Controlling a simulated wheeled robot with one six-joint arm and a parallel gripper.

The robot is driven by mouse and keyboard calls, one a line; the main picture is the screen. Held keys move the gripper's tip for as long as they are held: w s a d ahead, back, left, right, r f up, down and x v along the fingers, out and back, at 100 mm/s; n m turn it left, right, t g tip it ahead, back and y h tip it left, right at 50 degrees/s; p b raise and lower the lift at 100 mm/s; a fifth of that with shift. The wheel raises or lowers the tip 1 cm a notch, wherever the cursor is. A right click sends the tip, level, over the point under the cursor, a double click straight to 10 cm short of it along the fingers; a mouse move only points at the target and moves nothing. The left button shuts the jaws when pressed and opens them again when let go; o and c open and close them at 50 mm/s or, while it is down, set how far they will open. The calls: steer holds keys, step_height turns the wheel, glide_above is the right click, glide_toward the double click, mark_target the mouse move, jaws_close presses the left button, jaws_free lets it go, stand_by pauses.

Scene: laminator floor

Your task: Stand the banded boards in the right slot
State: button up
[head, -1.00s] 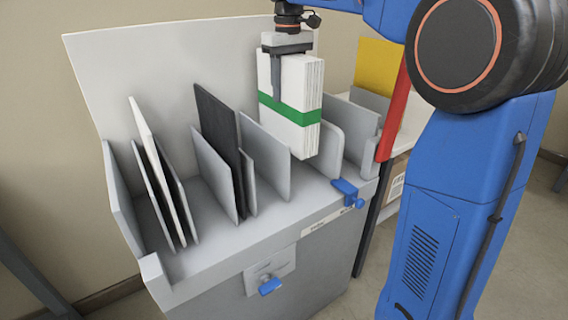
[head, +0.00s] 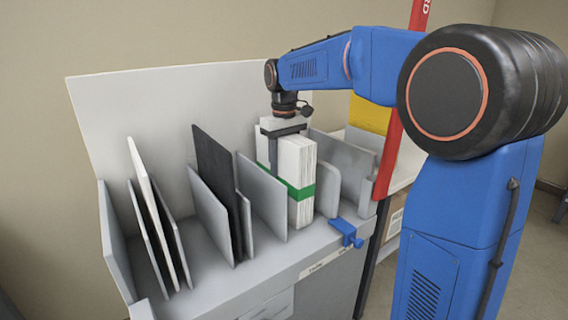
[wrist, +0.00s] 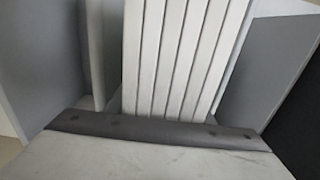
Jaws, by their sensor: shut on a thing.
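The banded boards (head: 297,166) are a thick upright stack of white boards with a green band (head: 301,192) around them. My gripper (head: 285,150) is shut on their upper part from above. In the head view the stack stands between two grey dividers of the rack, with its lower end down near the rack floor. I cannot tell whether it touches the floor. In the wrist view the board edges (wrist: 180,60) run beyond the dark gripper bar, with a grey divider (wrist: 95,55) close on the left.
The grey rack (head: 205,285) holds a white board (head: 146,190) and a black board (head: 214,170) in slots to the left. A blue clamp (head: 346,233) sits on the front edge. A red post (head: 396,125) and a yellow panel (head: 369,114) stand at the right.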

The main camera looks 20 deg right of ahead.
steer(key=o, duration=1.5)
steer(key=shift+f, duration=0.1)
step_height(320, 180, up, 12)
steer(key=shift+r, duration=0.15)
